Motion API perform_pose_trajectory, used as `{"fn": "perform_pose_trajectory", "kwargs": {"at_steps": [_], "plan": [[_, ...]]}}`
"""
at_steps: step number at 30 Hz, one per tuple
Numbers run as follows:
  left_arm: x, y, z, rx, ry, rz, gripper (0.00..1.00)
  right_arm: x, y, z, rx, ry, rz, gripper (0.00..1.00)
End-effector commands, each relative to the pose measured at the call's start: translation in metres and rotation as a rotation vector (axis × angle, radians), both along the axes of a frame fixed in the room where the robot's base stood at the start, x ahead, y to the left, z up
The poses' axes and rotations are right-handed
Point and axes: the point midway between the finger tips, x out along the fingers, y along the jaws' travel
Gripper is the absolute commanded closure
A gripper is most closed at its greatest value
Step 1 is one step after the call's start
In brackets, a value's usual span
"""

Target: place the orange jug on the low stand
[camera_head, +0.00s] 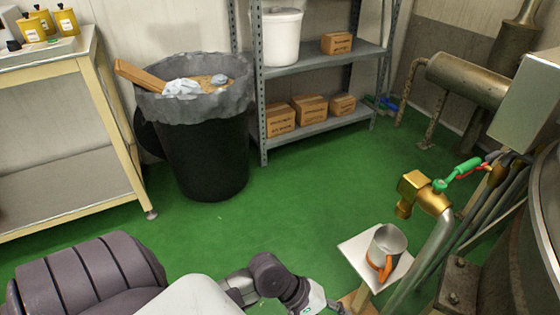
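The jug (387,244) is grey metal with an orange handle (386,268) on the near side. It appears to rest upright on the pale square top of a low stand (357,250), whose wooden support shows below. A brass tap (414,190) is above and behind the jug. An arm of mine comes in from the lower left, its end (318,300) at the bottom edge, left of the stand and apart from the jug. Its fingers are cut off or too small to read. My other gripper is not in view.
A black bin (205,155) holds rubbish. A grey shelf (318,128) carries boxes and a white tub (283,38). A workbench (68,188) stands left. Pipes and a large metal vessel (515,262) crowd the right. The green floor (270,205) between is clear.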

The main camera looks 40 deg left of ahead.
Motion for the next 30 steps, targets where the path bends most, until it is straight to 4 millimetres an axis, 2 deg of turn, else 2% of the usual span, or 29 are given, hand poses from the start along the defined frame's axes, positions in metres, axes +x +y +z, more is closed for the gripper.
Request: {"fn": "perform_pose_trajectory", "kwargs": {"at_steps": [1, 2, 6, 9, 12, 17, 30], "plan": [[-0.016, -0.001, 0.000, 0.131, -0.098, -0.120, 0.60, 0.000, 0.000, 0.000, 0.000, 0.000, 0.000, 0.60], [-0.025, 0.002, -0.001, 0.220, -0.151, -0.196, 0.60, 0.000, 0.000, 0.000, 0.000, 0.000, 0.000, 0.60], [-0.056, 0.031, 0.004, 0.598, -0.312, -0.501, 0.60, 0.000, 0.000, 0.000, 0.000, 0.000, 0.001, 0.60], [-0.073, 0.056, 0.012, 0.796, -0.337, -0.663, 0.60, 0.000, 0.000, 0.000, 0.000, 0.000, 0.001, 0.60], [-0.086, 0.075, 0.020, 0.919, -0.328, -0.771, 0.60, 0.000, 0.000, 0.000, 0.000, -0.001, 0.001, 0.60], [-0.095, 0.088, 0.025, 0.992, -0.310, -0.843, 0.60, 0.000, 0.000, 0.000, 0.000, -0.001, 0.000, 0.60], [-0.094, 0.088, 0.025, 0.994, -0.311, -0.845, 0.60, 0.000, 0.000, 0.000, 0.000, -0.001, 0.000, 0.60]]}}
